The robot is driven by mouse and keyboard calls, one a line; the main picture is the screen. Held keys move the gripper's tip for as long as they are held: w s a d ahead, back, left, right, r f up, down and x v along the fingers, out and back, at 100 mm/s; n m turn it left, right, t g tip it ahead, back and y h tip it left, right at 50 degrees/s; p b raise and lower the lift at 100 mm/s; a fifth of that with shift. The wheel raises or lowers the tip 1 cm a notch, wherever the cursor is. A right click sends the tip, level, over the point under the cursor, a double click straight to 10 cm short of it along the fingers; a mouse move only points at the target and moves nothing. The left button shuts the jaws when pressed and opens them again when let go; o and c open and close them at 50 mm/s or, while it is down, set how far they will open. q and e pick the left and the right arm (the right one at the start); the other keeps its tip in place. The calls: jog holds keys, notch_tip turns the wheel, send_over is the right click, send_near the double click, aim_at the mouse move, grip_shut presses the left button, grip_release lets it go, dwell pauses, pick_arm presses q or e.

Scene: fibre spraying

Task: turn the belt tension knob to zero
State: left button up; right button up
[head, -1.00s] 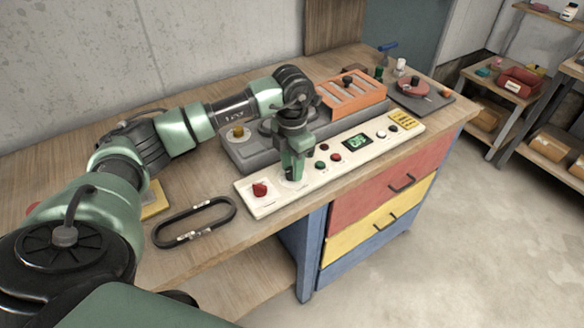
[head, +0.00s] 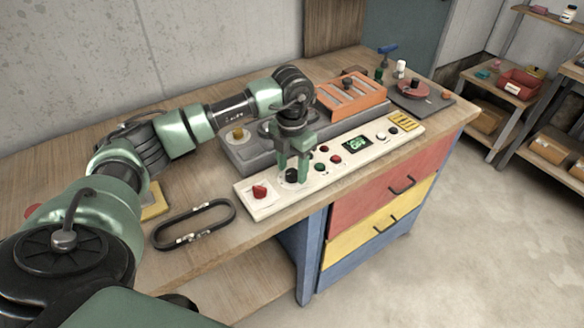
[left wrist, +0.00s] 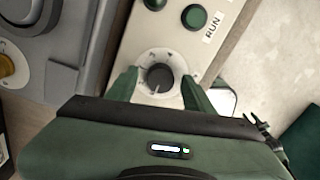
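The belt tension knob (head: 292,175) is a small black knob on the white control panel (head: 338,163), between the red knob and the small buttons. In the left wrist view the knob (left wrist: 160,77) sits on a pale round dial with markings. A light pointer line on it points toward the bottom of that picture. My left gripper (head: 294,178) is over the dial, fingers pointing down. In the left wrist view its fingers (left wrist: 158,92) are apart, one on each side of the knob, with gaps between. My right gripper is not in view.
A red knob (head: 260,191) is at the panel's left end. A green button (left wrist: 194,16) labelled RUN and a lit display (head: 356,143) are nearby. A black belt loop (head: 194,222) lies on the bench. An orange rack (head: 352,97) stands behind the panel.

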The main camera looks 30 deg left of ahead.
aim_at(292, 172)
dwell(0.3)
pick_arm(q)
notch_tip(292, 172, up, 8)
jog(key=shift+f+b, duration=0.15)
jog(key=shift+b, duration=0.65)
